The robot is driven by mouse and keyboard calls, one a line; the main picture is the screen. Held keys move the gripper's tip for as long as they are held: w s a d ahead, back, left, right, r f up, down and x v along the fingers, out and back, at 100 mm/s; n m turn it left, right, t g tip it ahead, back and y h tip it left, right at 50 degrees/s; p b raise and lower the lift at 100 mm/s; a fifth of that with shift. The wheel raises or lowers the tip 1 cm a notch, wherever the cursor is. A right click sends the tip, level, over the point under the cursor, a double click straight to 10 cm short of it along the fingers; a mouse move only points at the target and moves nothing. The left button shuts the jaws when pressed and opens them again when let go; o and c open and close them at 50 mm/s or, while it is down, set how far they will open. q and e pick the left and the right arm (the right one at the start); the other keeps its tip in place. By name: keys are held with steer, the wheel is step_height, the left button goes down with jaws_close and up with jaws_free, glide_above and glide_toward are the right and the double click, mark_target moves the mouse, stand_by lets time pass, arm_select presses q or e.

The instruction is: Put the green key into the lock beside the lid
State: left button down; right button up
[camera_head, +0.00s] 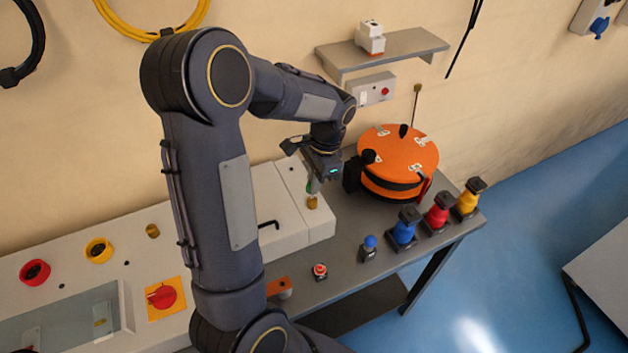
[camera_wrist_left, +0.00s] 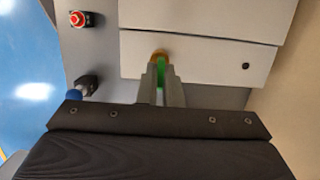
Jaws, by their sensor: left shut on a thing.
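My left gripper (camera_head: 314,184) is shut on the green key (camera_wrist_left: 161,71), which shows as a narrow green strip between the fingers in the left wrist view. A little green also shows at the fingers in the head view. The brass lock (camera_head: 312,202) sits on the white box, just below the fingertips; it also shows right in front of the key in the left wrist view (camera_wrist_left: 159,54). I cannot tell whether the key touches the lock or is in it. A white lid (camera_head: 268,205) with a black handle lies left of the lock. My right gripper is not in view.
A round orange machine (camera_head: 398,150) stands right of the gripper. Blue (camera_head: 405,226), red (camera_head: 438,212) and yellow (camera_head: 468,198) knobbed posts line the grey bench's right front. A red button (camera_head: 320,271) and small blue-topped switch (camera_head: 368,247) stand near the front edge.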

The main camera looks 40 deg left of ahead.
arm_select(q)
steer(key=shift+f+b, duration=1.05)
steer(key=shift+f, duration=0.45)
steer(key=shift+r, duration=0.2)
steer(key=shift+d+r+p, duration=0.1)
steer(key=shift+r+p, duration=0.95)
steer(key=shift+r, duration=0.15)
steer(key=shift+p, duration=0.3)
stand_by(0.5)
steer(key=shift+f+b, duration=0.85)
steer(key=shift+f, duration=0.3)
steer(key=c, duration=1.5)
jaws_free()
steer(key=shift+r, duration=0.1)
